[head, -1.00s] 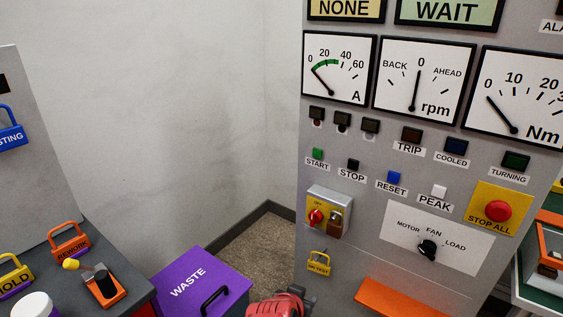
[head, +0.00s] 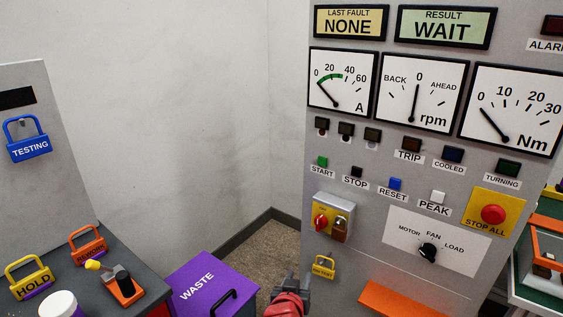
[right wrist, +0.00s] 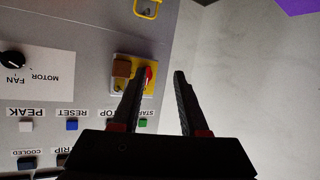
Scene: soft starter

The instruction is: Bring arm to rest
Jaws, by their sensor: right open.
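My right gripper (right wrist: 162,75) is open and empty in the right wrist view, its two dark fingers apart in front of the grey control panel. The red switch (right wrist: 149,75) on its yellow plate lies just behind the left finger in that view. In the head view part of my red and dark right arm shows at the bottom centre, below the panel's yellow switch box (head: 333,216); the fingertips are not clear there. The control panel (head: 350,265) stands at the right. My left gripper is not in view.
A purple WASTE bin (head: 180,308) stands left of my right arm. A grey table at the left holds HOLD (head: 33,286) and REWORK (head: 88,252) padlocks. An orange ledge (head: 400,300) juts from the panel. Open floor shows between bin and panel.

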